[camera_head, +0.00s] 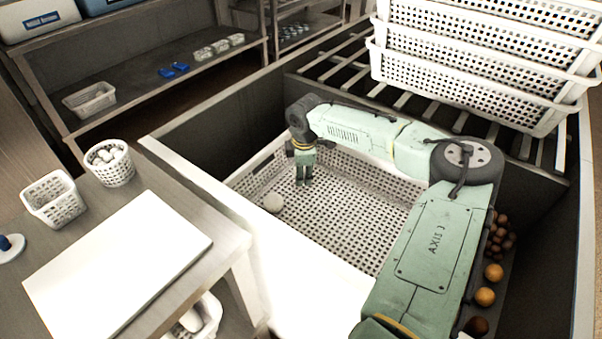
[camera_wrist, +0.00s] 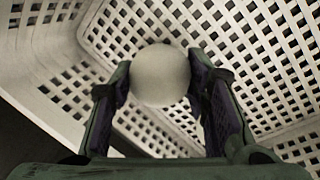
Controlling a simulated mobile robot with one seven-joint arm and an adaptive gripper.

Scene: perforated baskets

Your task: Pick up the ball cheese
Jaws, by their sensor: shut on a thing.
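The ball cheese, a smooth pale round ball (camera_wrist: 160,76), sits between the two fingers of my gripper (camera_wrist: 160,88) in the wrist view. The fingers touch it on its left and right sides, and my gripper is shut on it. In the head view my gripper (camera_head: 303,181) points down inside a large white perforated basket (camera_head: 350,215). The held ball cannot be made out there.
Stacked white perforated baskets (camera_head: 470,70) stand on slats at the back right. Brown and orange round items (camera_head: 485,297) lie right of my arm. A table at the left holds a white board (camera_head: 120,265) and two small baskets. The large basket's floor looks mostly clear.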

